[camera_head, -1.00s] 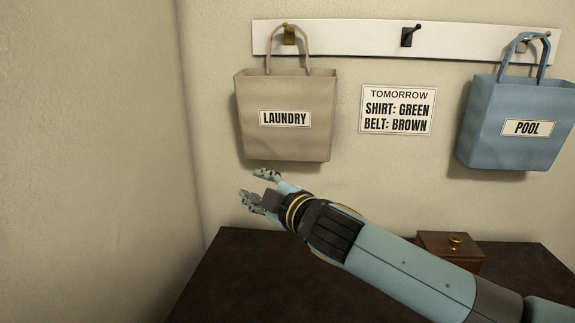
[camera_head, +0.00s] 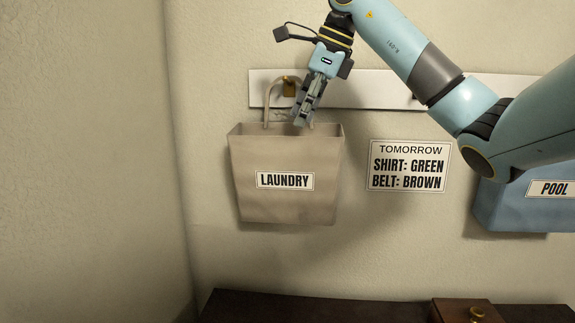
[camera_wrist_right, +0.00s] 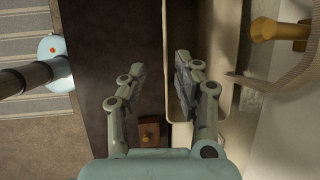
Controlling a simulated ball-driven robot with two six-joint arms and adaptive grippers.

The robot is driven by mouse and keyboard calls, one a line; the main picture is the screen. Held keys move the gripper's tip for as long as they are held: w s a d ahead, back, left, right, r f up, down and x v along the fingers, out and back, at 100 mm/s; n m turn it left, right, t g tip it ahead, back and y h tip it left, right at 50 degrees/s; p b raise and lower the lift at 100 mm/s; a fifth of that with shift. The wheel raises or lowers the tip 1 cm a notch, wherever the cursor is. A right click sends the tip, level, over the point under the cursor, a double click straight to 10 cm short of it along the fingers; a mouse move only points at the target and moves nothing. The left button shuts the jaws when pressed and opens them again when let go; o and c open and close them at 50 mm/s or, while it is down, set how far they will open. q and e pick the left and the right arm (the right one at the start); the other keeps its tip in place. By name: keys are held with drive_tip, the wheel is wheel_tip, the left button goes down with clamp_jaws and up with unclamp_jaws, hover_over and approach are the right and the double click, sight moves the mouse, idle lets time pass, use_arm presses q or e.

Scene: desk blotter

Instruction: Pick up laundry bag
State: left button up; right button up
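The beige laundry bag (camera_head: 285,207) hangs upright against the wall, with its LAUNDRY label facing me. Its handle (camera_head: 268,103) loops up around the brass hook (camera_head: 288,88), and part of it is hidden behind my right gripper. My right gripper (camera_head: 303,117) points down over the right part of the bag's top. In the right wrist view, my right gripper (camera_wrist_right: 158,68) is open, with nothing held between its fingers. The bag's open top (camera_wrist_right: 205,45) lies below and to the right there, and the handle (camera_wrist_right: 275,78) is apart, right of the right finger. My left gripper is not in view.
A white hook rail (camera_head: 375,95) runs behind my right arm. A sign (camera_head: 408,166) hangs right of the bag. The blue POOL bag (camera_head: 520,213) is partly hidden by my arm. Below are a dark desk (camera_head: 310,308) and a small wooden box (camera_head: 455,312).

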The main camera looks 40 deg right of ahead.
sight(284, 165)
drive_tip(key=w+f, duration=0.1)
drive_tip(key=w+d+f, duration=0.1)
drive_tip(key=f, duration=0.1)
drive_tip(key=shift+w+d, duration=0.2)
drive_tip(key=shift+w, duration=0.15)
drive_tip(key=shift+w+a+f+p, duration=0.1)
drive_tip(key=shift+a+f+p, duration=0.2)
drive_tip(key=shift+f, duration=0.15)
drive_tip(key=shift+w+a+f+p, duration=0.15)
drive_tip(key=shift+f+p, duration=0.1)
drive_tip(key=shift+f, duration=0.2)
drive_tip(key=shift+s+a+f, duration=0.1)
drive_tip(key=shift+a+f, duration=0.1)
drive_tip(key=shift+a, duration=0.05)
drive_tip(key=shift+f, duration=0.35)
drive_tip(key=p+x, duration=0.2)
drive_tip(key=x, duration=0.2)
drive_tip(key=shift+d+p, duration=0.1)
drive_tip(key=shift+p, duration=0.25)
drive_tip(key=shift+w+f, duration=0.2)
drive_tip(key=shift+f, duration=0.35)
drive_tip(key=shift+c, duration=0.8)
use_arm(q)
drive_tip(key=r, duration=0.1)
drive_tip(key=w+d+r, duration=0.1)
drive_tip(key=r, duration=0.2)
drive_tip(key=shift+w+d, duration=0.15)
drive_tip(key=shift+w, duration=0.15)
use_arm(e)
clamp_jaws()
